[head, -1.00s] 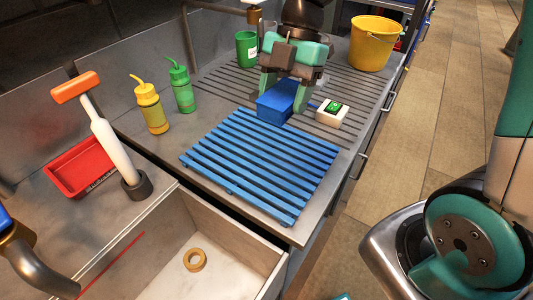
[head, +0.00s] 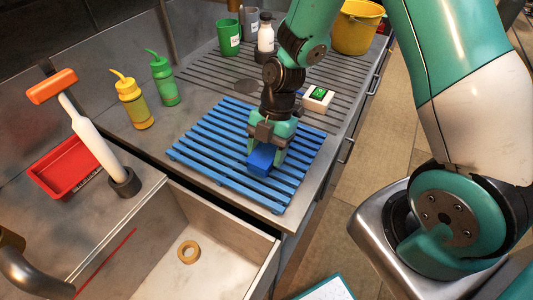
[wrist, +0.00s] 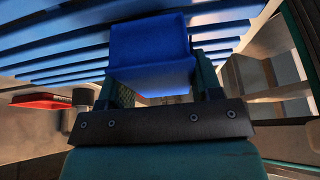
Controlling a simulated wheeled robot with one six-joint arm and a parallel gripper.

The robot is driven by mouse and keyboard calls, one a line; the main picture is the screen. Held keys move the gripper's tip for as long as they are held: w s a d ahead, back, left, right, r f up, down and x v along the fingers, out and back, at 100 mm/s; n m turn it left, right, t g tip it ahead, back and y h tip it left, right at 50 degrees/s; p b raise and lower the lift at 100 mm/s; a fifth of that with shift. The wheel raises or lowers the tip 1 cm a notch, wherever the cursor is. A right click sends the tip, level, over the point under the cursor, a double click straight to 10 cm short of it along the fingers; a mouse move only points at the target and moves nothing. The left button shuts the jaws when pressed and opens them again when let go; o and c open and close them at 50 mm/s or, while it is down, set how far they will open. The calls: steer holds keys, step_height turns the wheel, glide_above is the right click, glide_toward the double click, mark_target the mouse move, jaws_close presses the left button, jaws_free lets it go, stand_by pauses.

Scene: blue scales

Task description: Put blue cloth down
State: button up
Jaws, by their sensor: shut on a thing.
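My gripper (head: 266,152) is shut on the blue cloth (head: 260,163), a folded, block-like bundle. In the head view the cloth is over the right part of the blue slatted rack (head: 205,150). In the wrist view the blue cloth (wrist: 150,50) sits between my two fingers, with the rack's slats (wrist: 60,50) behind it. I cannot tell whether the cloth touches the slats.
A small white device with a green display (head: 318,98) stands behind the rack. Yellow (head: 133,105) and green (head: 164,82) bottles stand at the left. The rack's left part is bare.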

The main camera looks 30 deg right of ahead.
steer(key=shift+f, duration=0.7)
steer(key=shift+f, duration=0.1)
steer(key=o, duration=0.9)
steer(key=b+v, duration=0.1)
steer(key=v, duration=1)
steer(key=shift+r, duration=0.4)
steer(key=s+a+r+m+t, duration=0.1)
steer(key=s+a+r+m, duration=0.3)
steer(key=s+m, duration=0.4)
steer(key=s+a+r+m+t, duration=0.1)
steer(key=s+a+r+m, duration=0.3)
steer(key=s+r+m, duration=0.3)
steer(key=s+m, duration=0.1)
steer(key=m, duration=0.1)
steer(key=shift+s+a+r+m+t, duration=0.2)
steer(key=shift+s+r+m+t, duration=0.1)
steer(key=shift+r+m, duration=0.1)
